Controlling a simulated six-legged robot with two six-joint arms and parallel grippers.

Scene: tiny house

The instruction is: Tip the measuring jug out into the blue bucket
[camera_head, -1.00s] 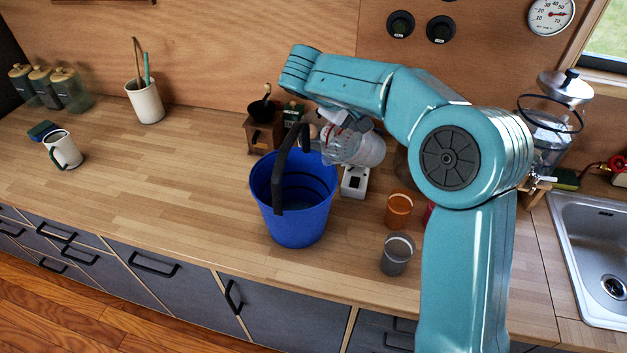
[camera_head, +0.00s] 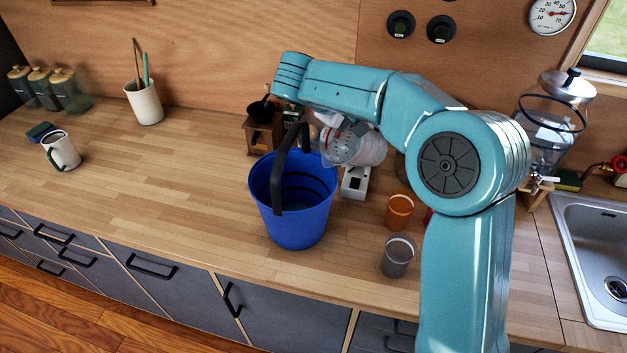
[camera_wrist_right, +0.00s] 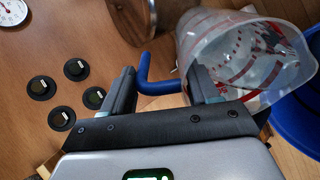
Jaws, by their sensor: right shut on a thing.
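The measuring jug (camera_head: 362,148) is clear with red markings and lies tilted almost on its side, its mouth to the left by the bucket's right rim. In the wrist view the jug (camera_wrist_right: 245,55) is at upper right, with its blue handle (camera_wrist_right: 158,86) between the fingers of my right gripper (camera_wrist_right: 163,88), which is shut on it. In the head view my right arm hides most of that gripper. The blue bucket (camera_head: 297,222) stands upright on the counter, its black handle raised. I cannot tell what the jug holds. My left gripper is out of view.
A coffee grinder (camera_head: 262,137) stands behind the bucket. A drinks dispenser (camera_head: 553,130) and the sink (camera_head: 597,245) are at far right.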

